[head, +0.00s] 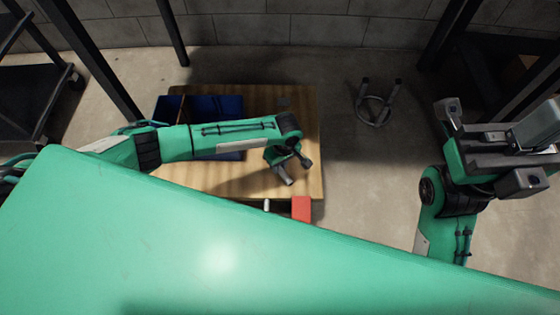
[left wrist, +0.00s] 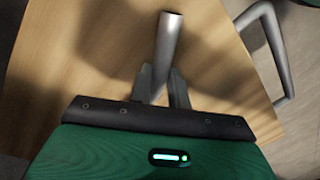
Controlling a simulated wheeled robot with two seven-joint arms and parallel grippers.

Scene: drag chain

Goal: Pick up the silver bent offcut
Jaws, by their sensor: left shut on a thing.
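The silver bent offcut shows as a short grey metal tube (left wrist: 168,42) in the left wrist view, between the two dark fingers of my left gripper (left wrist: 164,88). The gripper is shut on it, and the tube sticks out past the fingertips. In the head view the tube (head: 284,175) slants over the right part of the wooden table, by my left gripper (head: 292,161). Whether it touches the tabletop is hard to tell. My right gripper (head: 490,152) is at the right, away from the table; its finger opening is not clear.
The wooden table (head: 225,185) carries blue bins (head: 215,107) at its back left, partly behind my left arm. A red block (head: 301,208) is at its front edge. A curved metal tube frame (head: 373,108) stands on the floor right of the table. A dark cart (head: 35,100) is far left.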

